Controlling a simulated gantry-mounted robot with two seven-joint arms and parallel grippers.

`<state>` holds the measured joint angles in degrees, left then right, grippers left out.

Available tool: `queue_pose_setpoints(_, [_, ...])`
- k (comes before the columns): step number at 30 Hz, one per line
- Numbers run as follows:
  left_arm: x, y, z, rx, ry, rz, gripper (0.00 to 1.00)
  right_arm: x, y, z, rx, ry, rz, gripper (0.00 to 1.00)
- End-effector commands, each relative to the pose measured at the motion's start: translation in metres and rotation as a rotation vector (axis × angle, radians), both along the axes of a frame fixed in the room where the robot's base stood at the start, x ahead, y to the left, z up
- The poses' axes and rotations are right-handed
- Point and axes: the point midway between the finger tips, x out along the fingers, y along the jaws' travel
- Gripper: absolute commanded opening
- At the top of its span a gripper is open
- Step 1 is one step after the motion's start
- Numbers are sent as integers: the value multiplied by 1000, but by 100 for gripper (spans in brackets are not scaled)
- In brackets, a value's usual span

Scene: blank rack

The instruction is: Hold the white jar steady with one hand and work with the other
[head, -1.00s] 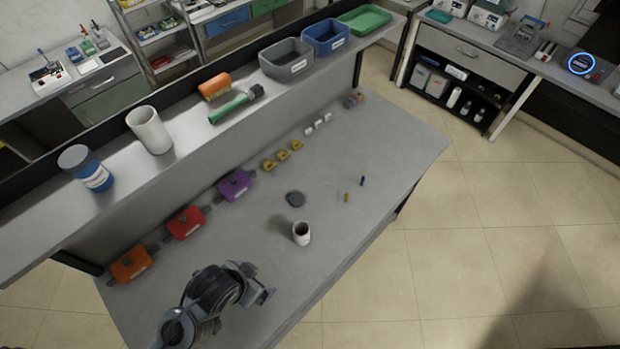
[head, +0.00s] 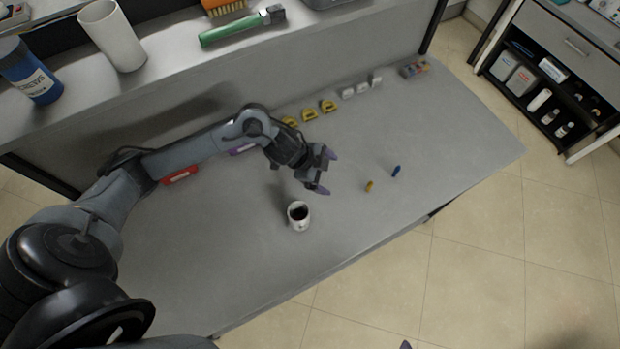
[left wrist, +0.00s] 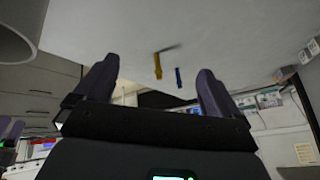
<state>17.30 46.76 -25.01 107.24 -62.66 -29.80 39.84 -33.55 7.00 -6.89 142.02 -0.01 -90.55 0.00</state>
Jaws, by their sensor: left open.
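The white jar (head: 299,213) stands upright and open on the grey bench, its inside dark. A pale round form (left wrist: 16,34) at the upper left of the left wrist view looks like part of it. My left gripper (head: 328,171) is open and empty, above the bench just behind and right of the jar, not touching it. Its two fingers also show apart in the left wrist view (left wrist: 157,76). A small yellow piece (head: 369,186) and a small blue piece (head: 396,171) stand to its right. Only a small dark tip, perhaps my right gripper's, shows at the bottom edge.
Yellow holders (head: 309,114) and small white blocks (head: 361,88) line the bench's back. A red box (head: 180,176) is partly behind my left arm. The raised shelf holds a white cylinder (head: 112,36) and a blue tub (head: 28,72). The bench's front is clear.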

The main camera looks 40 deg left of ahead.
Motion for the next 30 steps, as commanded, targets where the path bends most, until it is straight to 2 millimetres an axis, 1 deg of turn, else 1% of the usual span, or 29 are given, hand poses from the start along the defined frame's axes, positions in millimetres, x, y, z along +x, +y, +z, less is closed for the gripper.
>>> queue_pose_setpoints(1, [4,21,-13,16,36,-3,97,0,0,-18,1,-1,-1,89])
queue_pose_setpoints(3, [3,44,-17,25,93,1,97,0,1,-28,3,-1,-1,89])
queue_pose_setpoints(6, [-1,71,-20,31,167,14,97,1,1,-37,4,-2,-2,89])
queue_pose_setpoints(9, [-5,91,-19,33,221,33,97,1,1,-43,5,-4,-3,89])
queue_pose_setpoints(12, [-8,102,-18,32,255,45,97,2,1,-46,6,-5,-3,89])
queue_pose_setpoints(16, [-10,108,-16,31,273,55,97,2,1,-47,5,-5,-4,89])
queue_pose_setpoints(25, [-10,108,-15,30,274,54,97,2,1,-46,4,-7,-3,89])
queue_pose_setpoints(30, [-8,104,-24,28,274,52,97,3,0,-47,2,-8,-1,89])
